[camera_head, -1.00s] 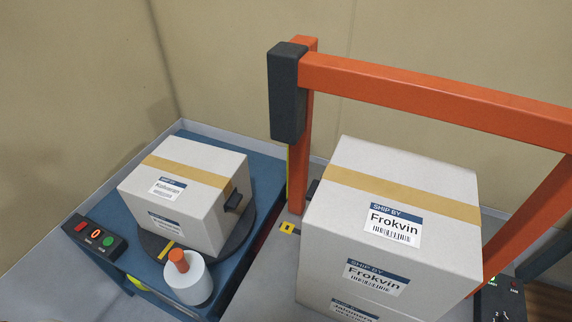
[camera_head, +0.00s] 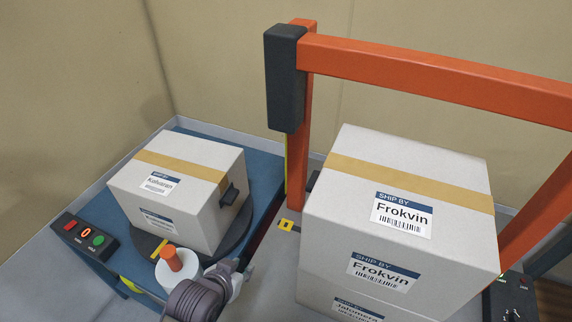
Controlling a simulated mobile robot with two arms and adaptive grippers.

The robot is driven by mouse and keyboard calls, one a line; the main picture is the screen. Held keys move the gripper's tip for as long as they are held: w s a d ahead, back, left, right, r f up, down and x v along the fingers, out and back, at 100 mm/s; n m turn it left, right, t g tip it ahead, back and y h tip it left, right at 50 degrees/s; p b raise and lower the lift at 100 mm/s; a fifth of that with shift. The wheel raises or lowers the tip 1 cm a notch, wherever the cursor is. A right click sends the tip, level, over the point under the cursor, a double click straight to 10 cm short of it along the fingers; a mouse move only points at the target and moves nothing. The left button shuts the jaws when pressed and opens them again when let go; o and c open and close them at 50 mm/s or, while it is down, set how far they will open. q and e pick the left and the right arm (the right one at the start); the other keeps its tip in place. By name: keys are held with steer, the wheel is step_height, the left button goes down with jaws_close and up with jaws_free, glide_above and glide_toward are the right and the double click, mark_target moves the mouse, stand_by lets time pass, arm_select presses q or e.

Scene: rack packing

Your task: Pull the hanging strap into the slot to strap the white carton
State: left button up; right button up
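A white carton (camera_head: 340,215) labelled "Frokvin" stands on top of another carton under the orange arch, at the right. A thin yellow-green strap (camera_head: 286,160) hangs below the dark head (camera_head: 284,80) on the arch's left post. A small yellow marker (camera_head: 286,225) with a dark spot lies on the grey surface at the foot of that post; whether it is the slot I cannot tell. My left gripper (camera_head: 228,277) has come in at the bottom, by the white spool, well apart from the strap. Its finger opening is not clear. My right gripper is out of view.
Another white carton (camera_head: 180,152) sits on a dark turntable (camera_head: 238,240) on the blue station at left. A white spool (camera_head: 170,278) with an orange knob and a button box (camera_head: 86,236) stand before it. The orange arch (camera_head: 430,75) spans overhead; a control box (camera_head: 511,298) is at lower right.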

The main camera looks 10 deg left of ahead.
mark_target(286, 162)
arm_select(q)
steer(key=w+d+r+t+h, duration=0.2)
steer(key=w+d+r+t, duration=0.1)
steer(key=w+r+t, duration=0.9)
steer(key=w+g, duration=0.1)
steer(key=w, duration=0.4)
steer(key=w+d+g, duration=0.1)
steer(key=w, duration=0.4)
steer(key=w+d+f+g+p, duration=0.1)
steer(key=w, duration=0.4)
steer(key=shift+d, duration=0.1)
jaws_close()
